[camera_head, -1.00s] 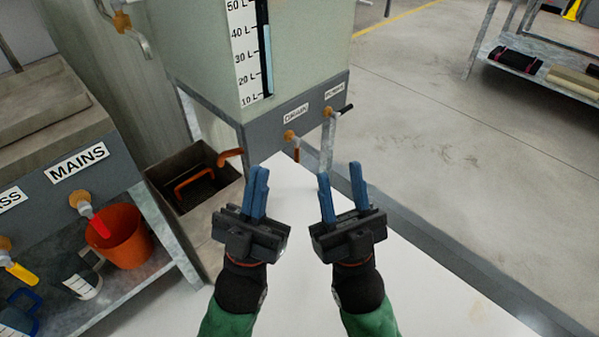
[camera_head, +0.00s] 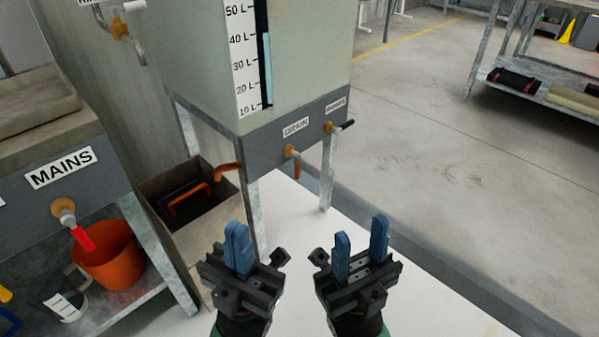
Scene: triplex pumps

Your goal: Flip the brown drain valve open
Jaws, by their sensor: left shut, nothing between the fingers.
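The drain valve (camera_head: 290,151) is a small brass tap with a brown handle (camera_head: 297,168) hanging down. It is on the grey lower band of the tank, just below the DRAIN label (camera_head: 296,127). My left gripper (camera_head: 238,247) is shut and empty, below and left of the valve in the picture and apart from it. My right gripper (camera_head: 360,248) has its blue fingers apart with nothing between them, below and right of the valve. Neither gripper touches the valve.
A second tap with a black handle (camera_head: 342,125) is right of the drain valve. The tank's metal legs (camera_head: 255,212) stand below. At left are the MAINS tap (camera_head: 64,209) and an orange bucket (camera_head: 112,262).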

